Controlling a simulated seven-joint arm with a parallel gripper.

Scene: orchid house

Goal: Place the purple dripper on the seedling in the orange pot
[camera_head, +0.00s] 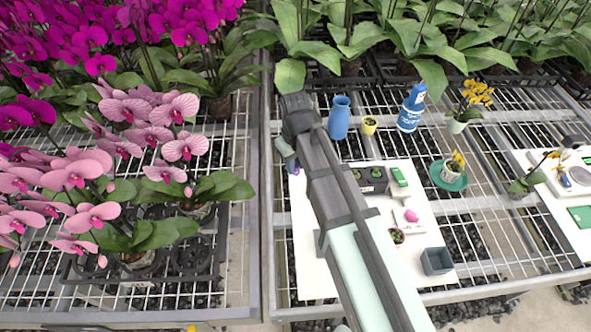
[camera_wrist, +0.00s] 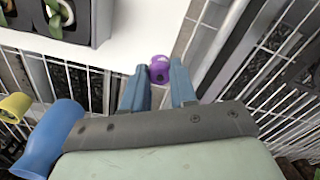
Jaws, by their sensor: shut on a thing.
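The purple dripper (camera_wrist: 160,70) is between the two blue fingertips of my gripper (camera_wrist: 160,78) in the wrist view, and the gripper is shut on it. It is at the edge of the white board (camera_wrist: 130,40). In the head view my gripper (camera_head: 291,160) is at the board's upper left edge, mostly hidden by my arm, with a bit of purple showing. A small pot with a green seedling (camera_head: 397,236) stands on the board right of my arm; its colour is hard to tell. A dark tray (camera_head: 372,188) holding small seedlings stands further back.
A blue vase (camera_head: 339,117), yellow pot (camera_head: 369,126) and blue bottle (camera_head: 410,108) stand behind the board. A green box (camera_head: 399,176), pink item (camera_head: 411,215) and grey bin (camera_head: 436,261) are on it. Pink orchids (camera_head: 90,185) crowd the left bench.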

